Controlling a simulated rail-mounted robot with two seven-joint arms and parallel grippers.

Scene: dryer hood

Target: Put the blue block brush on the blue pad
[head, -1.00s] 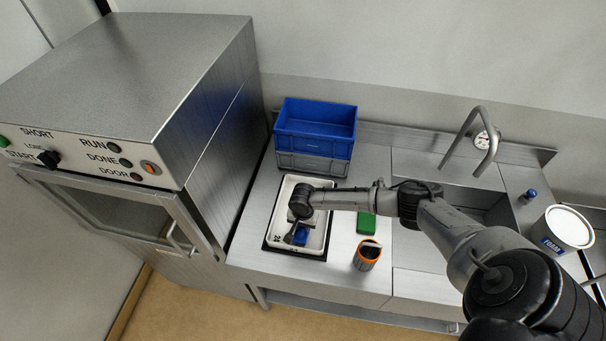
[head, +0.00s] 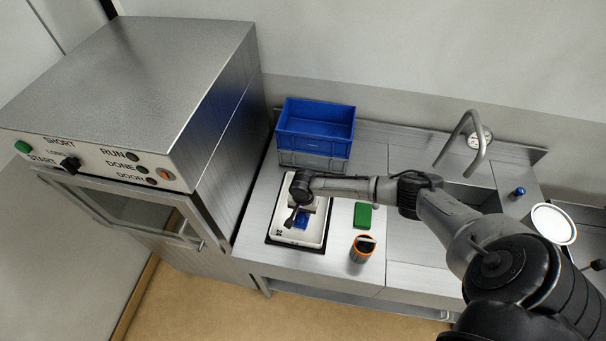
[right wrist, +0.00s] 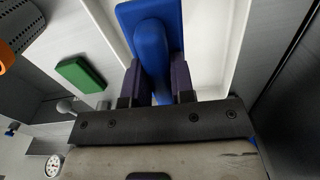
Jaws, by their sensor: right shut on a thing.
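The blue block brush (right wrist: 152,40) is held between the two dark fingers of my right gripper (right wrist: 157,84), with its flat block beyond the fingertips. In the head view the brush shows as a small blue patch (head: 302,220) over the white tray (head: 318,236). My right gripper (head: 301,208) points down there, shut on the brush. Whether the brush touches the tray floor I cannot tell. I cannot make out a separate blue pad in either view. My left gripper is not in view.
A green block (head: 363,214) and an orange-rimmed cup (head: 362,249) stand right of the tray. A blue crate (head: 316,124) on a grey one is behind it. The steel dryer hood (head: 130,90) rises on the left; a sink tap (head: 474,140) is at right.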

